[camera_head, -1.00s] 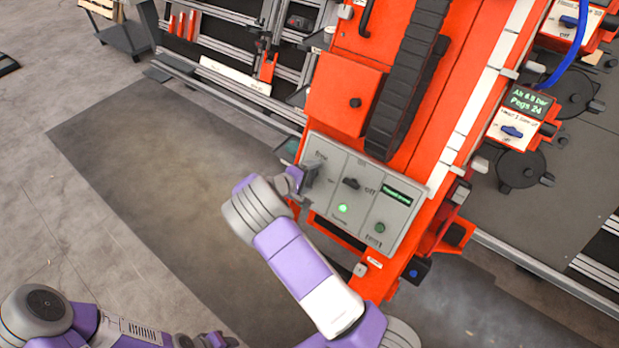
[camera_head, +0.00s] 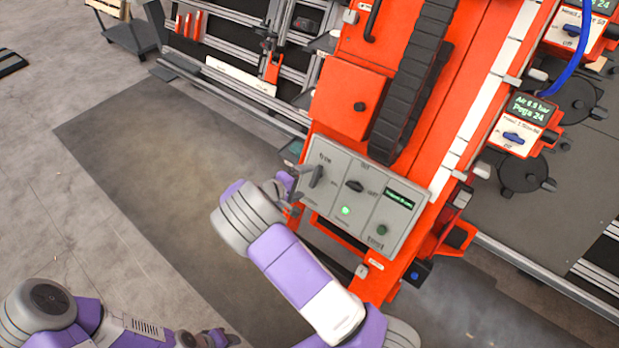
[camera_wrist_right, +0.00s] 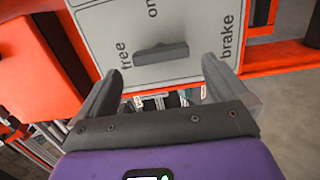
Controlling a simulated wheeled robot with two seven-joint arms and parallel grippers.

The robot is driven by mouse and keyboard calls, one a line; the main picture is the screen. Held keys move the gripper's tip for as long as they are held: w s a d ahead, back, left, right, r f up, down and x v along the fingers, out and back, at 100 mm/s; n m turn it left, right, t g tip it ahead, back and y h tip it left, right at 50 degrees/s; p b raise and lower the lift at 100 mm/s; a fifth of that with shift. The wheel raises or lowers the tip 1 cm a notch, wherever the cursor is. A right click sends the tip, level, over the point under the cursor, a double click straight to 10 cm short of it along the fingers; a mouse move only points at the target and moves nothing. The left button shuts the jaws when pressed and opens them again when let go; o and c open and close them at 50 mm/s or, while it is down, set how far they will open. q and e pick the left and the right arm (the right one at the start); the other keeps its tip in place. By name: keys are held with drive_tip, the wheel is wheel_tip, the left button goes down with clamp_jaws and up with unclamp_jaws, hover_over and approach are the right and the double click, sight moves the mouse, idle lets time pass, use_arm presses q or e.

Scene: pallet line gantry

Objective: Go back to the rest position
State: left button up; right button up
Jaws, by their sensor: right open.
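My right gripper (camera_head: 287,192) is at the left edge of a grey control panel (camera_head: 337,221) on the orange gantry. In the right wrist view the right gripper (camera_wrist_right: 160,88) is open and empty, its two fingers apart. A dark lever (camera_wrist_right: 160,53) on the panel, between the words free and brake, stands just beyond the fingertips, with clear space around it. The lever (camera_head: 316,176) also shows in the head view. My left gripper (camera_head: 213,340) is low at the bottom of the head view, partly cut off, and its jaws are too small to read.
The panel also has a dark knob (camera_head: 354,186), a lit green button (camera_head: 346,210) and a small display (camera_head: 399,199). An orange box (camera_head: 347,97) and a black cable chain (camera_head: 411,85) sit above. The dark floor mat (camera_head: 150,170) to the left is clear.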

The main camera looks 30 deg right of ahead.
drive_tip(key=shift+v, duration=0.8)
drive_tip(key=s+a+f+m+g+y+p, duration=0.1)
drive_tip(key=s+a+f+g+y, duration=0.3)
drive_tip(key=s+f, duration=0.45)
drive_tip(key=s+a+f+g+y+p, duration=0.1)
drive_tip(key=s+a+f+y+p, duration=0.15)
drive_tip(key=s+f+y, duration=0.55)
drive_tip(key=s+a+r+m+t+y+p, duration=0.2)
drive_tip(key=s+a+r+m+y, duration=0.2)
drive_tip(key=s+a, duration=0.7)
drive_tip(key=shift+s+a+r+m, duration=0.35)
drive_tip(key=shift+a+m, duration=0.05)
drive_tip(key=shift+m, duration=0.3)
